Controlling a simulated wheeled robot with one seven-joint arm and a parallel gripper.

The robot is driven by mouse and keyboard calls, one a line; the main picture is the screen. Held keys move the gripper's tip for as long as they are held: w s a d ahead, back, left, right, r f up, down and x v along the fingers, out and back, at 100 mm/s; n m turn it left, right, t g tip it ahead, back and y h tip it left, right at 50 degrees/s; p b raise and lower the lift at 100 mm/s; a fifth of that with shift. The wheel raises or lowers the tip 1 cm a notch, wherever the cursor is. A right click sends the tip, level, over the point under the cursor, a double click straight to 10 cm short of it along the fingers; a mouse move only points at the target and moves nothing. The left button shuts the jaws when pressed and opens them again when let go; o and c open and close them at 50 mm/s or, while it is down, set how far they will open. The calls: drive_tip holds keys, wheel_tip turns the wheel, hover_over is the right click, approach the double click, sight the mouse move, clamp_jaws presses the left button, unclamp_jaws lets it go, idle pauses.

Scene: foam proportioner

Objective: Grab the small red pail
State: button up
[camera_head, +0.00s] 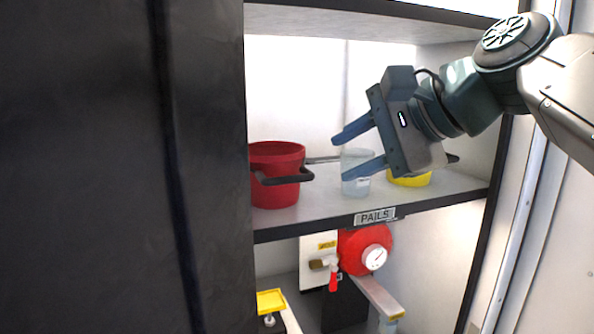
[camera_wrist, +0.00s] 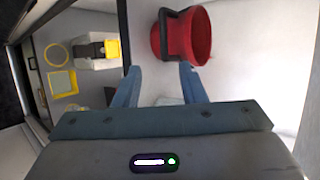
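The small red pail (camera_head: 275,172) stands upright on the shelf labelled PAILS, at its left end beside the dark panel. Its black handle hangs over its side toward the right. In the wrist view the red pail (camera_wrist: 200,36) is ahead of the fingertips, with the black handle across its near-left side. My gripper (camera_head: 338,156) is open, its two blue fingers apart and pointing left toward the pail. In the wrist view my gripper (camera_wrist: 160,72) has nothing between its fingers, and a gap separates them from the pail.
A clear pail (camera_head: 355,172) stands behind my fingers, and a yellow pail (camera_head: 410,179) is partly hidden behind my gripper. The shelf edge (camera_head: 400,211) runs below. A dark panel (camera_head: 120,170) borders the left. Below are a red round device (camera_head: 362,248) and a yellow tray (camera_head: 270,301).

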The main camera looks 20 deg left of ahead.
sight(289, 179)
drive_tip(key=shift+s+a+r+p+x, duration=0.15)
drive_tip(key=shift+p+x, duration=0.2)
drive_tip(key=shift+x, duration=1.9)
drive_tip(key=shift+s+a+r+p+x, duration=0.15)
drive_tip(key=shift+p+x, duration=0.25)
drive_tip(key=shift+x, duration=1.85)
drive_tip(key=shift+s+a+r+p+x, duration=0.1)
drive_tip(key=shift+a+r+p+x, duration=0.2)
drive_tip(key=shift+x, duration=2)
drive_tip(key=shift+d+f, duration=0.15)
clamp_jaws()
